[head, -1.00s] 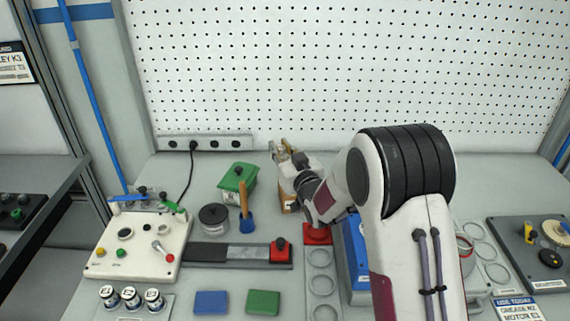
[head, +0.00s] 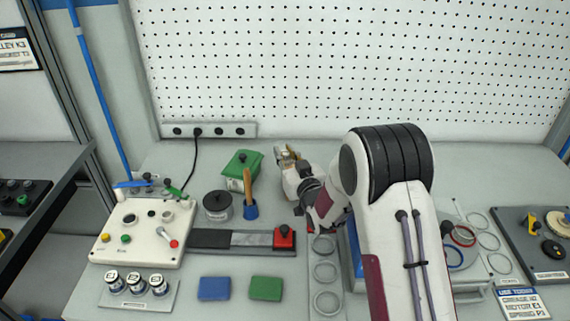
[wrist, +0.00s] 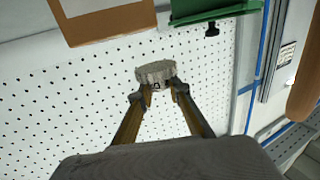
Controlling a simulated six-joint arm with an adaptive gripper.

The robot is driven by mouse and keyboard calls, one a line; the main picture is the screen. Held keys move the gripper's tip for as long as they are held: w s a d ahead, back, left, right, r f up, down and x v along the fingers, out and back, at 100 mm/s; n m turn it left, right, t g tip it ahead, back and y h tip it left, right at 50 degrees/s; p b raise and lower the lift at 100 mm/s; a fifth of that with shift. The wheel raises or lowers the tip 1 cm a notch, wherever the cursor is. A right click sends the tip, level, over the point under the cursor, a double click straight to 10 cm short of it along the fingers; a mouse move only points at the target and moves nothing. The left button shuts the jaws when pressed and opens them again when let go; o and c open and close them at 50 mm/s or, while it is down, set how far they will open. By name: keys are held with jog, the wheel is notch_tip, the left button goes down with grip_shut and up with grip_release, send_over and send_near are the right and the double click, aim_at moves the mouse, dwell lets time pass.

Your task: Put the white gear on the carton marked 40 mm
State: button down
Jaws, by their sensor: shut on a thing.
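My gripper (wrist: 158,92) is shut on a pale, whitish-grey gear (wrist: 156,71), held at the fingertips against the pegboard behind. In the head view my gripper (head: 287,155) is above the back of the bench, right of the green box; the gear cannot be made out there. A brown carton (wrist: 112,26) shows at the top of the wrist view, apart from the gear, with a pale patch on it. I cannot read any mark on it. In the head view my arm hides the carton.
A blue cup with a wooden-handled tool (head: 249,187) and a dark round pot (head: 217,205) stand nearby. The pegboard (head: 350,70) rises behind.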

aim_at(291, 160)
jog(key=shift+f, duration=0.15)
jog(key=shift+f, duration=1.8)
jog(key=shift+f, duration=0.1)
jog(key=c, duration=1.9)
grip_release()
jog(key=shift+v, duration=1.25)
jog(key=v, duration=0.2)
jog(key=shift+s+d, duration=0.1)
jog(key=shift+s, duration=0.15)
notch_tip(291, 160, up, 5)
jog(key=shift+f, duration=0.1)
jog(key=shift+r, duration=1.2)
